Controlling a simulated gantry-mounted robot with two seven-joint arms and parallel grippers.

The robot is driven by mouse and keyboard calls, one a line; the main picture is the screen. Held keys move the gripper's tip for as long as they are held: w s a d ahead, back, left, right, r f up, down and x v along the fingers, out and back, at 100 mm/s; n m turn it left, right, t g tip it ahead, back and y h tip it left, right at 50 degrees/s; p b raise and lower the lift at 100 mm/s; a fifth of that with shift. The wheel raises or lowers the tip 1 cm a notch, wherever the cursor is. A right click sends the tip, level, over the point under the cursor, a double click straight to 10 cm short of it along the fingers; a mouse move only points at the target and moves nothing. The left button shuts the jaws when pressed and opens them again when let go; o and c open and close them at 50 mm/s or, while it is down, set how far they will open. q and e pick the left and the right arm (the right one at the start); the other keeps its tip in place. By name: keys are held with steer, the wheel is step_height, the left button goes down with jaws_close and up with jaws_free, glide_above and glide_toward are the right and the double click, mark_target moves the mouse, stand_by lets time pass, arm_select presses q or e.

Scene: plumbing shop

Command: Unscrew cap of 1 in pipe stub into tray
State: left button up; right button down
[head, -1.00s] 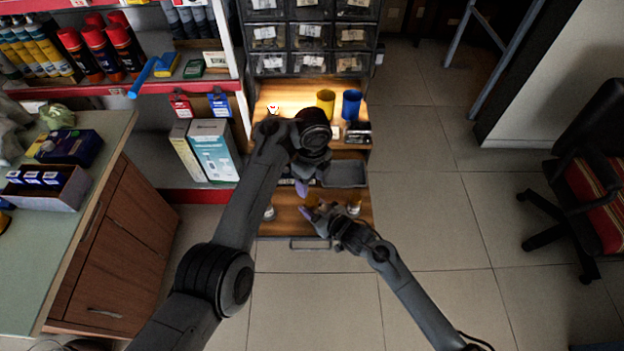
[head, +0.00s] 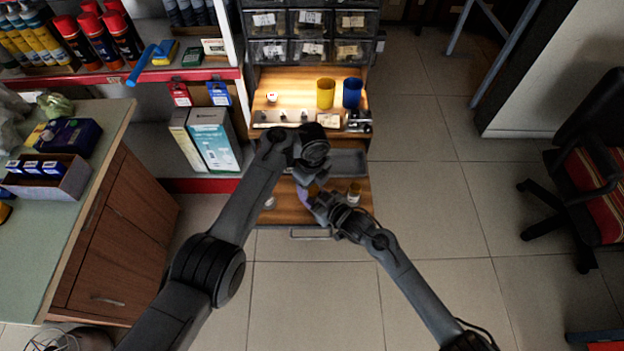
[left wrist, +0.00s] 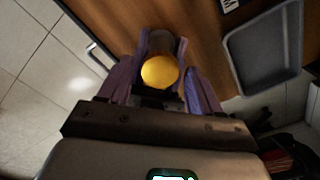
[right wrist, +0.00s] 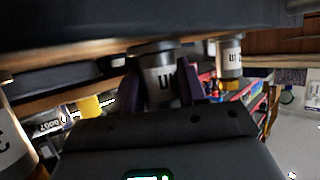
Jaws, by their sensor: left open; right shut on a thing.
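A pipe stub with a yellow cap (left wrist: 160,72) shows between the purple fingers of my left gripper (left wrist: 163,50) in the left wrist view. These fingers are open, one on each side of the cap; I cannot tell whether they touch it. In the right wrist view my right gripper (right wrist: 160,85) is shut on a metal stub with a white label (right wrist: 166,78) that shows upside down. In the head view the left gripper (head: 308,187) is close to the right gripper (head: 316,198), and the held stub is hidden. A grey tray (left wrist: 262,40) lies beside the stub.
Another labelled stub (head: 354,192) stands right of the grippers, and a further one (head: 269,203) stands left. A yellow cup (head: 326,94) and a blue cup (head: 352,93) stand farther back. A drawer cabinet (head: 310,22) rises behind. Floor (head: 440,210) is free at the right.

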arm_select(q)
steer(key=shift+f, duration=0.1)
steer(key=c, duration=1)
steer(key=n, duration=0.3)
steer(key=shift+c, duration=0.3)
steer(key=n, duration=0.3)
steer(key=shift+n, duration=0.3)
steer(key=o, duration=1.2)
steer(key=shift+c, duration=0.2)
